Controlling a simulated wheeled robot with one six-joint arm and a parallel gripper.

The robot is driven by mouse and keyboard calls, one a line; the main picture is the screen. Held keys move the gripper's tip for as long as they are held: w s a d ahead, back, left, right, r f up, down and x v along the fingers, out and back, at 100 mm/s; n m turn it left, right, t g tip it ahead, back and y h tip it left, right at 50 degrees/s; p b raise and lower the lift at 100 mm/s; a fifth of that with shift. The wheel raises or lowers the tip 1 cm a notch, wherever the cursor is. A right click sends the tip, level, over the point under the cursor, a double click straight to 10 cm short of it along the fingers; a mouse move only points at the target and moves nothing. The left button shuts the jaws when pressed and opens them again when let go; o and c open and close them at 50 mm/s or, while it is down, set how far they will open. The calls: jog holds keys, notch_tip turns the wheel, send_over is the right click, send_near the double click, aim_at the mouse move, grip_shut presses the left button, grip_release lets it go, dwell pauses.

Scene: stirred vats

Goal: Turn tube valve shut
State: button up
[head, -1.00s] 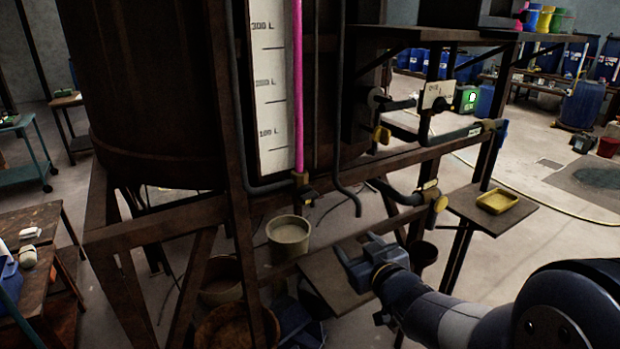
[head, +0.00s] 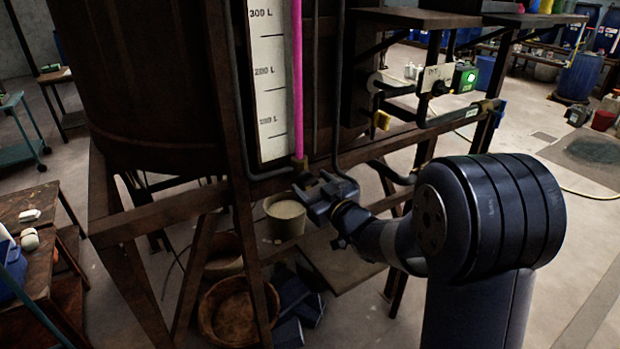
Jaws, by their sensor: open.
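The pink sight tube (head: 298,80) runs down beside the white litre scale (head: 268,80) on the front of the vat. The tube valve (head: 299,164) is a small brass-coloured fitting at its lower end, where a dark pipe joins from the left. Its handle is small and dark, and I cannot tell which way it points. My gripper (head: 314,187) is open, just below and to the right of the valve. I see nothing between its jaws, and I cannot tell whether they touch the valve.
The brown vat (head: 150,80) stands on a dark frame whose beam (head: 165,212) passes close to my gripper. A thin bent pipe (head: 338,120) comes down right beside it. A beige bucket (head: 285,217) and a brown basin (head: 235,312) are below. A yellow-handled valve (head: 382,120) is at right.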

jog(key=shift+w+a, duration=0.45)
jog(key=shift+w, duration=0.15)
jog(key=shift+c, duration=0.3)
